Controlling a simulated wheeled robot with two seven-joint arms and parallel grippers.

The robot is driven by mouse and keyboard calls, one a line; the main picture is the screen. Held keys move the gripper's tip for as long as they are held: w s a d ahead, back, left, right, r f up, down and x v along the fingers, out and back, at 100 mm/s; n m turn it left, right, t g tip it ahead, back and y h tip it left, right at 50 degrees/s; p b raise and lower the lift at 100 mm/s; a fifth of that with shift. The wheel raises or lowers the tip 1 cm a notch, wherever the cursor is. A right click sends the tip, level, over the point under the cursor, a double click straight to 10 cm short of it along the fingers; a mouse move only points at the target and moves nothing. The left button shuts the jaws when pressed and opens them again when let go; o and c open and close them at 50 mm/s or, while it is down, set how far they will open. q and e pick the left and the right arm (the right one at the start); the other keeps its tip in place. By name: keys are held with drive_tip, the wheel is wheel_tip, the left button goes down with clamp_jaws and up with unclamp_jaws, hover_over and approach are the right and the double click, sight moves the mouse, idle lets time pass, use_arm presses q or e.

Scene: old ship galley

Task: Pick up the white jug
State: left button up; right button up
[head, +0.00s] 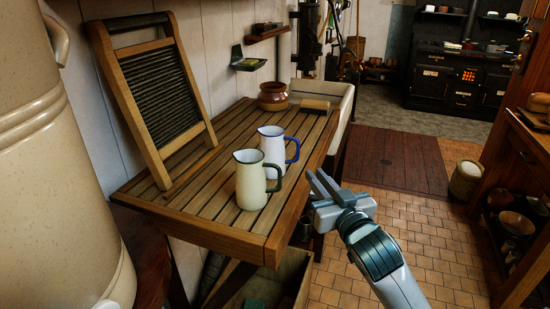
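The white jug (274,146) has a blue rim and blue handle and stands upright on the slatted wooden drainboard (200,226). A cream jug (250,182) with a dark green rim and handle stands in front of it and hides part of its lower left side. My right gripper (315,172) is just off the drainboard's right edge, to the right of both jugs and apart from them. Its two fingers point up and left with a gap between them, and they hold nothing. My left gripper is not in view.
A washboard (155,85) leans against the wall at left. A brown pot (272,96) and a wooden-backed brush (315,105) are at the drainboard's back, near a pale sink (338,112). A large cream container (55,170) fills the left. Tiled floor (425,245) is open at right.

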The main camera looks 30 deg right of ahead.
sight(279, 153)
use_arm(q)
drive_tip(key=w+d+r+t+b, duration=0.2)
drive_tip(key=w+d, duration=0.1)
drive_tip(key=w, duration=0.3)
use_arm(e)
drive_tip(key=w+p, duration=0.1)
drive_tip(key=w, duration=0.2)
drive_tip(key=w+d, duration=0.1)
drive_tip(key=w, duration=0.2)
drive_tip(key=w+d+p, duration=0.1)
drive_tip(key=w, duration=0.3)
drive_tip(key=shift+r+p, duration=0.1)
drive_tip(key=shift+p, duration=0.2)
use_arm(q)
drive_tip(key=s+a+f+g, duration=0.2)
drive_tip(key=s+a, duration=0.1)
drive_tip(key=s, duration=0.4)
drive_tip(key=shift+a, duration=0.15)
use_arm(e)
drive_tip(key=shift+w+d, duration=0.1)
drive_tip(key=shift+w, duration=0.5)
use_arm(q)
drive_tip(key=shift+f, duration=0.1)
